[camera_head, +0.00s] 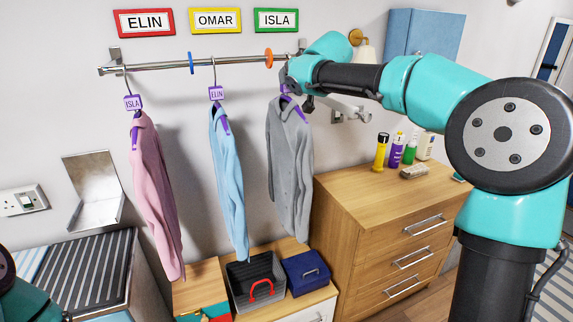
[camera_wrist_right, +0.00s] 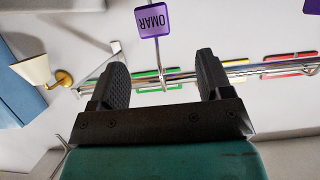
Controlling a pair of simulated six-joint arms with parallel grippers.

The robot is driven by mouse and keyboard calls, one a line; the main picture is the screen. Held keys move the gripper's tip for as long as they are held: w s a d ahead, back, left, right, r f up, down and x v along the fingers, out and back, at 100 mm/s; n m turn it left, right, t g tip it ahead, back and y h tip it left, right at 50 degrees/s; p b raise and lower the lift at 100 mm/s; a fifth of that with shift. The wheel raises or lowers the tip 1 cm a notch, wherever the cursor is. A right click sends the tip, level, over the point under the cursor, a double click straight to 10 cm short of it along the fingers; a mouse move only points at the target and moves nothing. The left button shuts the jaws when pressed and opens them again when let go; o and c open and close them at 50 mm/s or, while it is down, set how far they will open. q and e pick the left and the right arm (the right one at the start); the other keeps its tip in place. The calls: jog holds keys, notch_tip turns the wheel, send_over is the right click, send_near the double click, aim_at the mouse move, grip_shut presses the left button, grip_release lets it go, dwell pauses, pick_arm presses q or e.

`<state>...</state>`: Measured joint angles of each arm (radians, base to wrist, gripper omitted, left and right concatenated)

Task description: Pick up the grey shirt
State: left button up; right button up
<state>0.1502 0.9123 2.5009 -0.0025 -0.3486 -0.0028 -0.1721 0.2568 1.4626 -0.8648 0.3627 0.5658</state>
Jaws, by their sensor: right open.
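The grey shirt (camera_head: 290,165) hangs from a purple hanger at the right end of the metal rail (camera_head: 158,67). My right gripper (camera_head: 291,80) is at the top of that hanger, just below the rail, and partly hides it. In the right wrist view, my right gripper (camera_wrist_right: 162,72) is open. The hanger's thin hook passes between its fingers in the picture, with a purple OMAR tag (camera_wrist_right: 153,21) beyond; contact cannot be told. The shirt itself is out of the wrist view. My left gripper is not in view.
A pink shirt (camera_head: 154,195) and a blue shirt (camera_head: 228,180) hang to the left. Blue (camera_head: 190,63) and orange (camera_head: 269,58) rings sit on the rail. A wooden dresser (camera_head: 350,215) with bottles stands at right; a grey basket (camera_head: 238,290) and blue box (camera_head: 307,272) are below.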

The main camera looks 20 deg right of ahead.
aim_at(291, 102)
jog(key=shift+x, duration=1.85)
jog(key=shift+d+x, duration=0.15)
jog(key=shift+x, duration=1.15)
jog(key=shift+d+x, duration=0.15)
jog(key=shift+x, duration=1.15)
jog(key=shift+s+f, duration=0.1)
jog(key=shift+f, duration=0.05)
jog(key=shift+c, duration=0.4)
grip_shut()
